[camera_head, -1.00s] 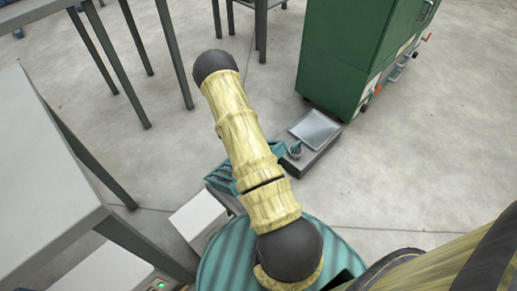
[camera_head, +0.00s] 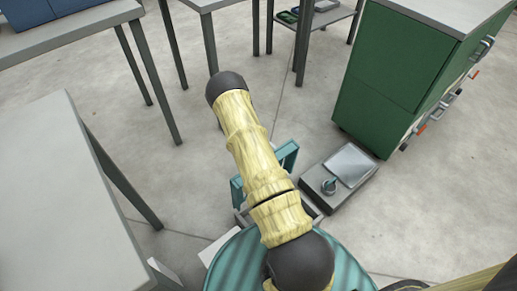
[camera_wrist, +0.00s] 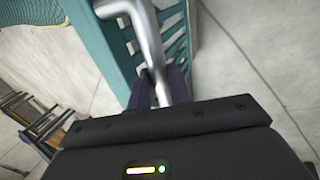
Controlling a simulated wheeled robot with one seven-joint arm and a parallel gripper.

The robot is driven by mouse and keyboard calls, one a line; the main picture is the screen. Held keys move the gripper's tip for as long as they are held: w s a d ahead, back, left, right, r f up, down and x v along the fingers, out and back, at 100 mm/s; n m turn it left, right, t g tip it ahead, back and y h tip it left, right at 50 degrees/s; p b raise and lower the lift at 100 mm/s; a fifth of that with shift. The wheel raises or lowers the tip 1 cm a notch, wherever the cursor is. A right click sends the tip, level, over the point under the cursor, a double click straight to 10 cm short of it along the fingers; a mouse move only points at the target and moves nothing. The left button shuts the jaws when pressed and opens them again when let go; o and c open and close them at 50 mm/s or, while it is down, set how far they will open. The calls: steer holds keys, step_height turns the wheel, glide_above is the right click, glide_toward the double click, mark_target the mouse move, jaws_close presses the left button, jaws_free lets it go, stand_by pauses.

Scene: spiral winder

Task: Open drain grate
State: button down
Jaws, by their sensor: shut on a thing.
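The teal slatted drain grate (camera_head: 288,156) stands raised and tilted behind my arm in the head view, with part of its frame on each side of the arm. In the wrist view the grate (camera_wrist: 112,50) shows its teal edge and slats close up. A bent silver handle bar (camera_wrist: 148,38) runs down from the top of that view between the dark fingers. My gripper (camera_wrist: 160,88) is shut on this handle. My arm hides the gripper and the middle of the grate in the head view.
A low grey box with a pale plate (camera_head: 349,164) and a small knob stands on the floor right of the grate. A green cabinet (camera_head: 390,95) is behind it. Grey tables (camera_head: 60,180) stand at the left. Open concrete floor lies at the right.

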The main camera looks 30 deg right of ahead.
steer(key=shift+w+a+f+g, duration=0.25)
steer(key=shift+a+f+g, duration=0.1)
steer(key=shift+f, duration=0.1)
steer(key=c, duration=1.3)
jaws_free()
steer(key=shift+d, duration=0.15)
steer(key=shift+w+r, duration=0.1)
steer(key=p+v, duration=0.3)
steer(key=v, duration=1.4)
steer(key=shift+r, duration=0.25)
